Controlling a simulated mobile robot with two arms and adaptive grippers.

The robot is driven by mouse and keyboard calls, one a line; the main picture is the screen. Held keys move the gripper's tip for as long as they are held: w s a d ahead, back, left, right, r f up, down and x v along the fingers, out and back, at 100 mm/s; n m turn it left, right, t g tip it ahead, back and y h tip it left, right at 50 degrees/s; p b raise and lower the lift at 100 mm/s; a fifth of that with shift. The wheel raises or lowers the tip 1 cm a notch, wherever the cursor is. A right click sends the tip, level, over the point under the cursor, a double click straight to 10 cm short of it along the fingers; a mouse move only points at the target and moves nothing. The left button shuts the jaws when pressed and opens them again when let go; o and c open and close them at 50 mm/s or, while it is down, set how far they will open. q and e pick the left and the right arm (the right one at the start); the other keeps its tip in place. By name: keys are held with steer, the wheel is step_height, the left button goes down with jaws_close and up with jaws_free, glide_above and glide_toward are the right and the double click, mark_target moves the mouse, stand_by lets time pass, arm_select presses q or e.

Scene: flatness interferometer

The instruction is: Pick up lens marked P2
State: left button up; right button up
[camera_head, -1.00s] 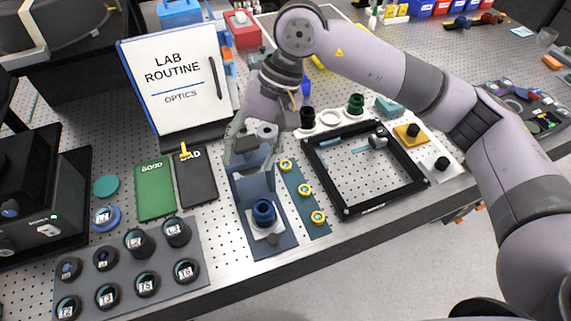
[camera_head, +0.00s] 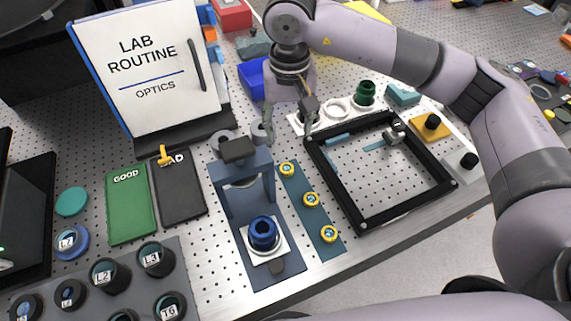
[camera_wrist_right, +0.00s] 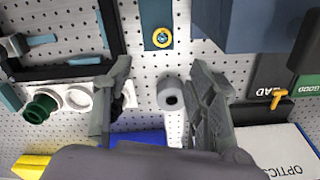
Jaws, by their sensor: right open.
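Dark round lens holders with labels stand on a grey tray (camera_head: 196,291) at the lower left of the head view. Labels such as L2 (camera_head: 109,275), L3 (camera_head: 156,257) and T6 (camera_head: 170,306) can be read. I can read no P2 label; part of the tray is cut off. My right gripper (camera_head: 289,118) is open, pointing down behind the blue stand. In the right wrist view, its fingers (camera_wrist_right: 160,98) are apart, with a grey cylinder (camera_wrist_right: 170,95) visible between them; I see no contact. My left gripper is not in view.
The blue stand (camera_head: 228,205) holds a blue ring part (camera_head: 263,234). A strip with yellow rings (camera_head: 311,199) lies beside it, then a black square frame (camera_head: 438,206).

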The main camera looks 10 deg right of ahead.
steer(key=p, duration=0.2)
glide_above(287, 168)
steer(key=f, duration=0.5)
steer(key=shift+s+d+f, duration=0.2)
steer(key=f, duration=0.3)
steer(key=shift+w+p, duration=0.2)
steer(key=shift+p, duration=0.1)
steer(key=shift+f, duration=0.15)
steer(key=f+p, duration=0.3)
steer(key=f, duration=0.1)
steer(key=shift+a, duration=0.25)
steer(key=shift+f, duration=0.4)
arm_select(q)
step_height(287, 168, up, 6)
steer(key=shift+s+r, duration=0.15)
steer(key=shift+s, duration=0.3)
arm_select(e)
steer(key=shift+f, duration=0.15)
steer(key=c, duration=1.1)
